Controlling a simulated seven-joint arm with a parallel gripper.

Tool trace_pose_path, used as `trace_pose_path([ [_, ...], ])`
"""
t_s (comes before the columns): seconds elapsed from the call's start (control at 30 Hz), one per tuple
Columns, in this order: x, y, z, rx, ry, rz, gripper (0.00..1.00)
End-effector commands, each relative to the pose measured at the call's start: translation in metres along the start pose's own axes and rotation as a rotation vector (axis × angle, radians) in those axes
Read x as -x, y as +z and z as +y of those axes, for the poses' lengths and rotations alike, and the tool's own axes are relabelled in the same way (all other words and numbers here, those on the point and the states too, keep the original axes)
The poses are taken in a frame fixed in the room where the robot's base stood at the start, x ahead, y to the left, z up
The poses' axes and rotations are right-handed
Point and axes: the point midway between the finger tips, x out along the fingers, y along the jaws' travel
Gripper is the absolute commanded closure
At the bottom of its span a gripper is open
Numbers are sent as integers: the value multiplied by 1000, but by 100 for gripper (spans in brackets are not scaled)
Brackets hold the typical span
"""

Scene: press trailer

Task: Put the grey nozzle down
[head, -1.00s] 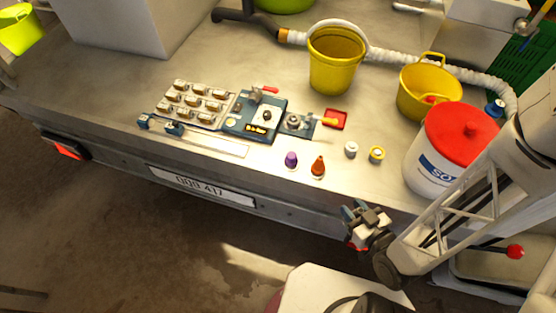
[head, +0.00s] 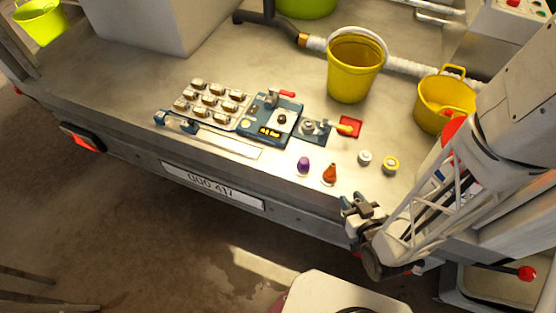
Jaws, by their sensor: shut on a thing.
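My gripper (head: 358,206) is at the front edge of the trailer bed, right of the orange nozzle and below the white one in the picture. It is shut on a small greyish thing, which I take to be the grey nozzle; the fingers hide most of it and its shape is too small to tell. A purple nozzle (head: 303,164) and an orange nozzle (head: 329,174) stand upright on the bed near its edge. A small white piece (head: 365,157) and a yellow-ringed piece (head: 390,165) stand to their right.
A blue press device (head: 270,120) with a tray of several small parts (head: 212,103) lies left of the nozzles. A red tray (head: 350,126) lies behind them. Yellow buckets (head: 354,75) (head: 445,100) stand further back. My arm partly hides a red-lidded tub (head: 452,130). Bare bed shows around the nozzles.

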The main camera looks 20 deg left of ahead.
Motion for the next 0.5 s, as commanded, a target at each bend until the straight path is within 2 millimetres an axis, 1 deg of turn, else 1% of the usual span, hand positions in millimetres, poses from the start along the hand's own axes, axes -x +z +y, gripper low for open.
trace_pose_path([
  [0.5,-31,-10,-16,-17,59,2,94],
])
